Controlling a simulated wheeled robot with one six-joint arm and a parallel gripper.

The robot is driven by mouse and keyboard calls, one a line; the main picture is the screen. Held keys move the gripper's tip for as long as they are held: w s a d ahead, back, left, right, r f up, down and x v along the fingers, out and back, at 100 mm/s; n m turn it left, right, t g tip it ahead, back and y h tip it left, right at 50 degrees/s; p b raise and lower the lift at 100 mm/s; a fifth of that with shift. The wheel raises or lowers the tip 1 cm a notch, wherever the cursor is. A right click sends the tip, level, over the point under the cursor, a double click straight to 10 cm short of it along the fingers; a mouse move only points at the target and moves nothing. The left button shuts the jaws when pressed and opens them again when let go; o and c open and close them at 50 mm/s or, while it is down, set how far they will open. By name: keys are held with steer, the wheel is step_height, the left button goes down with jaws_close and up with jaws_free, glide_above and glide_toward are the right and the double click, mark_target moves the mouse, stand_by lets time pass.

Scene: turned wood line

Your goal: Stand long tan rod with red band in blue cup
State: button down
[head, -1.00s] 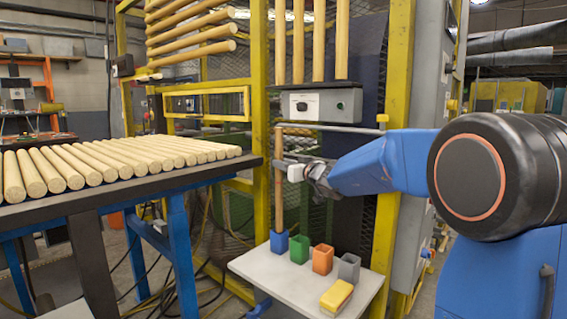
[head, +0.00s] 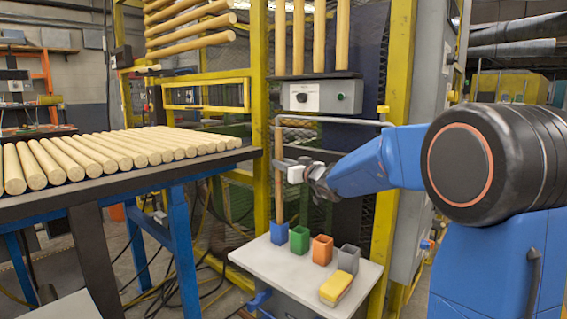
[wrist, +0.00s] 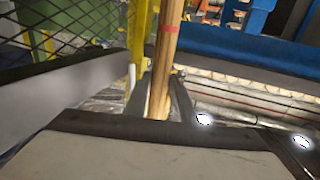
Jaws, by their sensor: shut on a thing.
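The long tan rod (head: 279,190) stands upright in the head view, with its lower end at the blue cup (head: 279,232). The cup's front wall hides the rod's foot, so its depth inside cannot be told. My gripper (head: 281,165) is shut on the rod at about mid-height. In the wrist view the rod (wrist: 164,62) runs up between the fingers, and its red band (wrist: 168,28) shows above them. The blue cup is at the left end of a row on a small white table.
A green cup (head: 299,239), an orange cup (head: 322,250) and a grey cup (head: 348,259) stand to the right on the white table (head: 290,272). A yellow block (head: 336,288) lies at its front. A yellow post (head: 260,120) and mesh are behind.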

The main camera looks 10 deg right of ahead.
mark_target(281, 173)
steer(key=shift+f, duration=1.45)
steer(key=shift+f, duration=0.4)
jaws_free()
stand_by(0.6)
steer(key=v, duration=1.7)
steer(key=shift+s, duration=0.2)
steer(key=shift+s+d, duration=0.1)
steer(key=v, duration=0.8)
steer(key=shift+s+d, duration=0.15)
steer(key=shift+s, duration=0.15)
stand_by(0.8)
stand_by(1.0)
